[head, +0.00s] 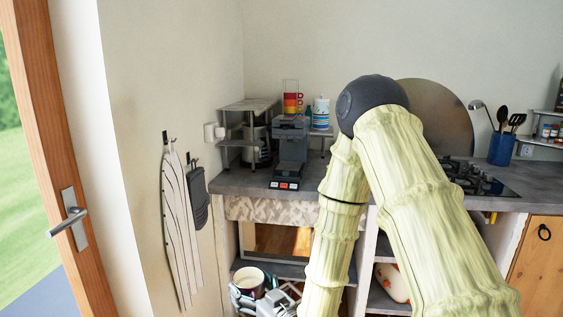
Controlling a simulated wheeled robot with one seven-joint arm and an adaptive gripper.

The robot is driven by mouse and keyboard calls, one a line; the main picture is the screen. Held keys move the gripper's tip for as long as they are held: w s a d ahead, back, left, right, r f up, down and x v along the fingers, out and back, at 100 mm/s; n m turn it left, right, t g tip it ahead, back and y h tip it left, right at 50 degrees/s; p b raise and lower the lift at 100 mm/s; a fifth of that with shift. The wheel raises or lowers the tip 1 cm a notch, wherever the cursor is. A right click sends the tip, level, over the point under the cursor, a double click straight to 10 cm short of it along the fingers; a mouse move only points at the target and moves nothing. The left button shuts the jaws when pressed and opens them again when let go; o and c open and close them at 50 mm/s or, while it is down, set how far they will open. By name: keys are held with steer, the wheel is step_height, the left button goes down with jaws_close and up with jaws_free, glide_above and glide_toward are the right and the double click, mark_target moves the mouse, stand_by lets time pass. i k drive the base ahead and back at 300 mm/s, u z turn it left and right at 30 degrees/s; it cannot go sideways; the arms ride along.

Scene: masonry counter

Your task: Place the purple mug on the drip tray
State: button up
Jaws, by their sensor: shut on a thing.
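The purple mug (247,284) is in the lower middle of the head view, with its pale inside showing from above. My gripper (256,297) is shut on it, with grey finger parts on both sides of the mug. The mug is about upright, in front of the counter and below its top. A dark coffee machine (291,145) stands on the counter near the wall corner. The tray's surface is small and hard to make out.
A small metal shelf (249,104) stands left of the machine. Stacked coloured cups (293,103) and a blue-white striped stack (321,112) are behind it. A hob (470,178) and a blue utensil pot (501,149) are at right.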

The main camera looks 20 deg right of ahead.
mark_target(289, 167)
steer(key=i, duration=1.25)
